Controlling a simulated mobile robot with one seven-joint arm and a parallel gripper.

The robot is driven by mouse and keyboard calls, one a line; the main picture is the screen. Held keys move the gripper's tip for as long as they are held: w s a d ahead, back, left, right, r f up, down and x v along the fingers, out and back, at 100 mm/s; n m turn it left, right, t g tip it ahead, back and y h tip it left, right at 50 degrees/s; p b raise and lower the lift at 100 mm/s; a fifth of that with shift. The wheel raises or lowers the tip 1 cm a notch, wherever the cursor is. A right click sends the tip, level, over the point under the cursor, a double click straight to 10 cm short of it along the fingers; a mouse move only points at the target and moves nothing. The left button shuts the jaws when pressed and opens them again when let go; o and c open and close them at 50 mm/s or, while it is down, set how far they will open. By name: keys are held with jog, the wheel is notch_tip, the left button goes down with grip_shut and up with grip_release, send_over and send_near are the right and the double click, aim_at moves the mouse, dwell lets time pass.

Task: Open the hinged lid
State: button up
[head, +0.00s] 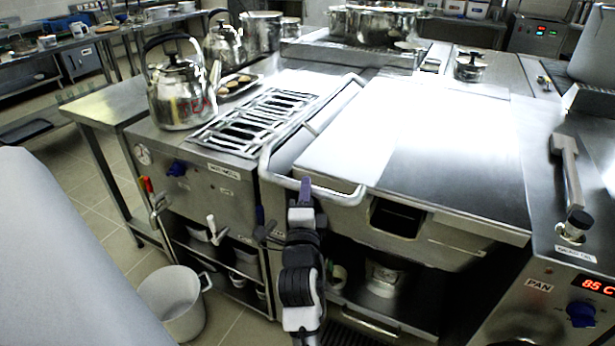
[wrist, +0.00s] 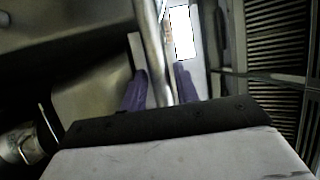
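The hinged lid (head: 455,145) is a broad, flat steel cover on the middle cooking unit and appears closed. A bent tubular steel handle bar (head: 318,114) runs along its left side and across the front left corner. My gripper (head: 305,188) is at the front stretch of this bar. In the wrist view a steel bar (wrist: 158,55) passes between the two purple fingertips of my gripper (wrist: 162,88). The fingers are apart, one on each side of the bar, with small gaps visible. The lid's hinge cannot be made out.
Large pots (head: 372,24) stand behind the lid. A long-handled tool (head: 570,180) lies on the right unit. A grey bucket (head: 174,302) stands on the floor. An open shelf lies below the lid unit.

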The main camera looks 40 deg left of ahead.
jog(key=x, duration=0.3)
jog(key=shift+w+a+p, duration=0.2)
jog(key=shift+p, duration=0.1)
grip_shut()
